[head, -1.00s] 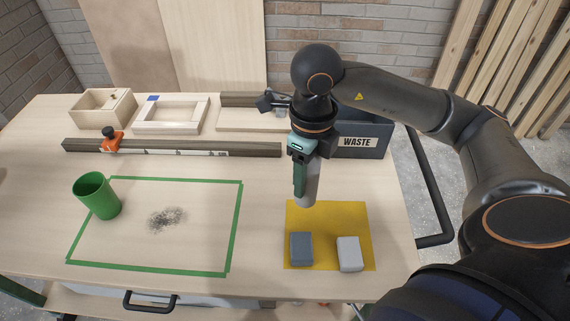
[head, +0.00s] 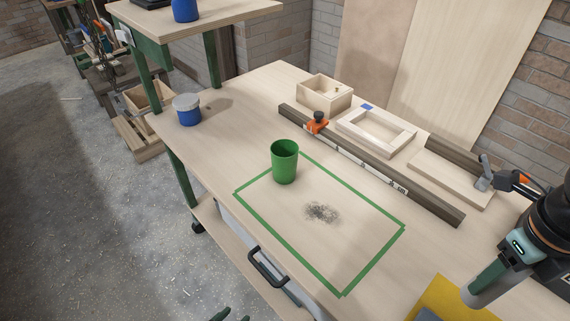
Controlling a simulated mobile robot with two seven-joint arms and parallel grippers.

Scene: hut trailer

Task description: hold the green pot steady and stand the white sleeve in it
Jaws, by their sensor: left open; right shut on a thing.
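The green pot (head: 285,163) stands upright and open-topped on the workbench, at the far left corner of the green taped rectangle (head: 372,259). My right gripper (head: 488,281) is at the lower right, shut on the white sleeve (head: 484,294). The sleeve hangs beside the green finger near the yellow mat, well to the right of the pot. Part of the sleeve is hidden by the gripper. My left gripper (head: 232,315) barely shows at the bottom edge, open, with only green fingertips visible. It is well away from the pot.
A dark speckled patch (head: 322,212) lies inside the taped rectangle. A long rail with an orange clamp (head: 317,122), a wooden box (head: 325,95) and a frame (head: 376,133) lie behind the pot. A blue tub (head: 187,109) stands left. Bench between pot and sleeve is clear.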

